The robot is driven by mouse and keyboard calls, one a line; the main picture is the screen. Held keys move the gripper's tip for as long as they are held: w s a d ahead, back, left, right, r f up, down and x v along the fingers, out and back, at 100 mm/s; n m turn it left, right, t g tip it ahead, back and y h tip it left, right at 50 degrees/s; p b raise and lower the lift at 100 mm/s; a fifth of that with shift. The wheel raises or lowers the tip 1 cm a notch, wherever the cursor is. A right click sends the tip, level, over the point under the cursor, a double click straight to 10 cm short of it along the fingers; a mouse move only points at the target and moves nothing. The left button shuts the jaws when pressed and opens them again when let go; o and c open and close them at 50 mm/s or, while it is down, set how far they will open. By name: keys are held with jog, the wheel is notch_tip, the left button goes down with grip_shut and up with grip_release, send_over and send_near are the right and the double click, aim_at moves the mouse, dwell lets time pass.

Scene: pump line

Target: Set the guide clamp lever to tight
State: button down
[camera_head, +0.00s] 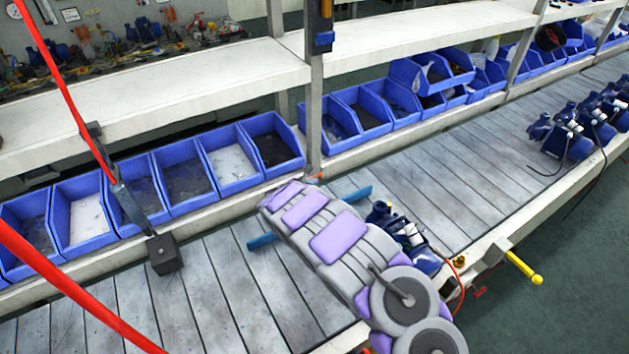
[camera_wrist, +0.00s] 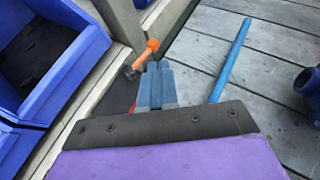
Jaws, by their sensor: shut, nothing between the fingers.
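An orange-handled lever (camera_wrist: 146,52), which looks like the guide clamp lever, sits at the foot of a grey post on the conveyor's far rail. Its handle slants, with the upper end toward the right. A bit of orange also shows beyond my arm in the head view (camera_head: 318,177). My gripper (camera_wrist: 158,68) is shut and empty, its fingertips just below the orange handle in the wrist view. Whether they touch it I cannot tell. In the head view my arm hides the fingers. No tight or loose marking is readable.
A blue rod (camera_wrist: 232,60) lies over the rollers right of my gripper. Blue bins (camera_head: 272,142) line the far side, close to the post (camera_head: 314,110). A blue pump (camera_head: 405,240) stands beside my arm. A yellow handle (camera_head: 524,267) juts from the near edge.

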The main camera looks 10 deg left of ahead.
jog(key=p+v, duration=0.1)
jog(key=v, duration=1)
